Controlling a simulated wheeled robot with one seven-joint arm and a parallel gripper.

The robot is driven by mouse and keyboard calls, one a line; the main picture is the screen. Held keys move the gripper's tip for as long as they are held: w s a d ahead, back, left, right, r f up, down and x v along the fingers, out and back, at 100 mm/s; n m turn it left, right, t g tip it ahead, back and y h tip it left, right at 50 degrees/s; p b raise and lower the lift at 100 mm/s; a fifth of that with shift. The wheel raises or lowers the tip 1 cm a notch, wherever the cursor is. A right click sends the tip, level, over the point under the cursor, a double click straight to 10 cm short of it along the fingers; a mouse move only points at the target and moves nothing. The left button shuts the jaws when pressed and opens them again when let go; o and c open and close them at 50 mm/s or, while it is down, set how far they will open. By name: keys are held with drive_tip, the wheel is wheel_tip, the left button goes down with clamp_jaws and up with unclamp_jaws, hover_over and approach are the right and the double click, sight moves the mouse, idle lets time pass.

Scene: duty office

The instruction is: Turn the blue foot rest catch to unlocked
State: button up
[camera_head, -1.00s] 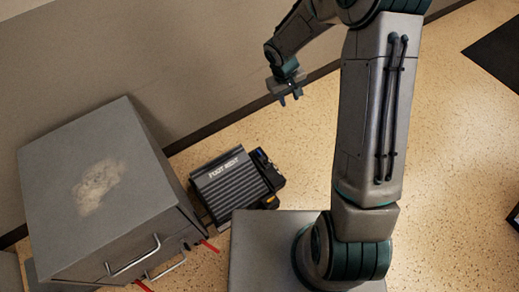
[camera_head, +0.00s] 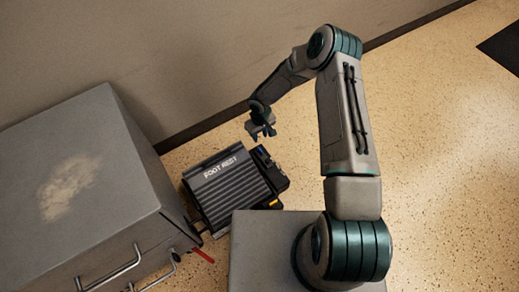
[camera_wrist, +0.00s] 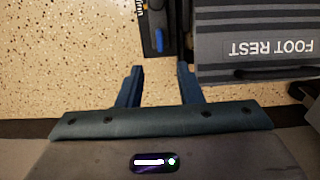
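The dark grey ribbed foot rest (camera_head: 228,187) lies on the floor in the head view, with a black side panel on its right. The blue catch (camera_head: 262,152) is at the panel's upper end. In the wrist view the blue catch (camera_wrist: 159,40) shows on the black panel beside the foot rest (camera_wrist: 245,62). My gripper (camera_head: 263,137) is just above the panel's upper end in the picture. In the wrist view my gripper (camera_wrist: 160,68) is open and empty, its two blue fingers apart, with the catch beyond the gap between their tips. Lettering near the catch is too small to read.
A grey metal cabinet (camera_head: 125,190) with handles stands left of the foot rest, a red strip (camera_head: 203,255) by its base. A yellow part (camera_head: 274,203) sits at the panel's lower end. The wall (camera_head: 200,60) is behind.

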sight(260, 150)
wheel_tip(260, 150, down, 11)
drive_tip(key=b, duration=0.3)
clamp_jaws()
